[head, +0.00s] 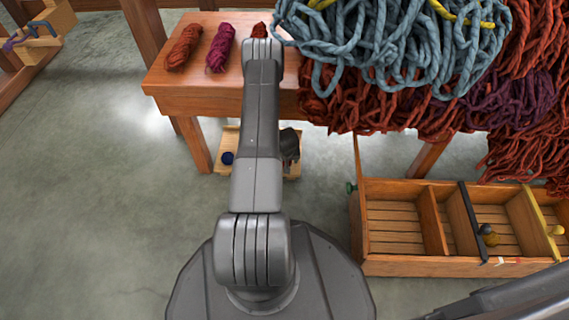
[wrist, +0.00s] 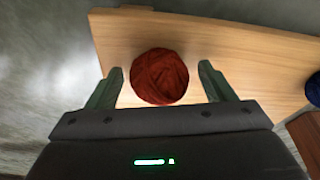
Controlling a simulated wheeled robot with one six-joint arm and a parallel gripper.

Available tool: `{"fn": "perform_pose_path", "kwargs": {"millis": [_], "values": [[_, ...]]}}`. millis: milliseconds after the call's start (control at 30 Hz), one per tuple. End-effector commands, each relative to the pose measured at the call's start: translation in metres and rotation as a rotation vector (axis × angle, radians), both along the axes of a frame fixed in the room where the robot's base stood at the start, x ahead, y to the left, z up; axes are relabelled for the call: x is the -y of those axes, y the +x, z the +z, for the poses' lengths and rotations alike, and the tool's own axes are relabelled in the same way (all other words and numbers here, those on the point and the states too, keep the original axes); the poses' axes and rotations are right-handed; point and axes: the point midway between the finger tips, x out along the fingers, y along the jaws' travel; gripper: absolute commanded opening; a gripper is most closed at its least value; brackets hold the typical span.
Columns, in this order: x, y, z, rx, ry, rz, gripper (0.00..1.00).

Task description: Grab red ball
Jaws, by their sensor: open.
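The red ball (wrist: 159,77) of yarn lies on a pale wooden board (wrist: 225,55) in the wrist view. My gripper (wrist: 160,68) is open, with one finger on each side of the ball. A gap shows between each finger and the ball, and they do not appear to touch. In the head view my gripper (head: 289,150) is low beside the table, over the small wooden board (head: 230,137). My arm hides much of that board, and I cannot make out the red ball clearly there.
A dark blue ball (head: 228,158) sits on the same board; it also shows at the wrist view's right edge (wrist: 314,89). Above stands a wooden table (head: 195,98) with red and magenta skeins (head: 220,48) and heaped grey-blue yarn (head: 390,45). A divided wooden crate (head: 395,215) stands right.

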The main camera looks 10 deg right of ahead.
Motion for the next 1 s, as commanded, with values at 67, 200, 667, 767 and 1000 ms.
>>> {"fn": "perform_pose_path", "kwargs": {"millis": [67,200,667,767,1000], "values": [[0.0,0.001,0.0,0.001,0.0,0.0,0.76],[0.0,0.001,0.0,0.001,0.0,0.0,0.76],[0.0,0.0,0.0,0.001,0.0,-0.001,0.28],[0.0,0.0,0.001,0.001,0.0,-0.001,0.28],[0.0,0.001,0.014,0.001,0.0,-0.001,0.28]]}}
